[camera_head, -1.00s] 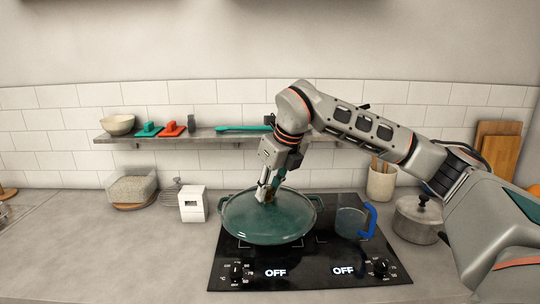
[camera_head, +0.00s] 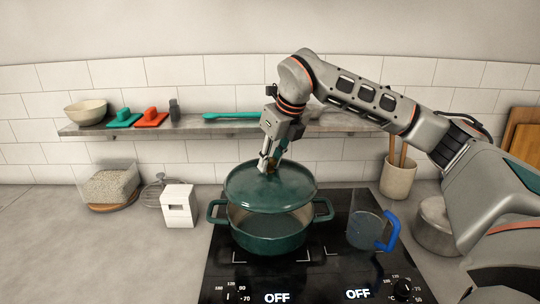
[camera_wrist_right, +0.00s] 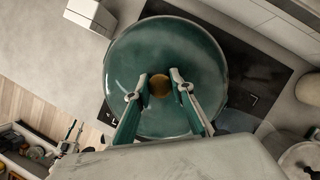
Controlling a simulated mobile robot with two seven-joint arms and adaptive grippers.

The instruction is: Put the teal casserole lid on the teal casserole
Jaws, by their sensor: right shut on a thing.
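The teal casserole (camera_head: 268,243) stands on the black hob, with its side handles showing and the front of its open inside visible. The teal casserole lid (camera_head: 262,190) is held above it, apart from the front rim and set toward the back; it hides the pot's rear rim. My right gripper (camera_head: 268,166) is shut on the lid's knob. In the right wrist view my right gripper (camera_wrist_right: 160,82) has its two fingers on either side of the brownish knob (camera_wrist_right: 160,88), and the lid (camera_wrist_right: 165,50) covers most of the casserole. My left gripper is in neither view.
A glass pot with a blue handle (camera_head: 366,230) stands right of the casserole on the hob (camera_head: 325,270). A white box (camera_head: 179,207) is at the left. A metal pot (camera_head: 434,228) and a utensil crock (camera_head: 397,180) are at the right. A shelf (camera_head: 215,130) runs behind.

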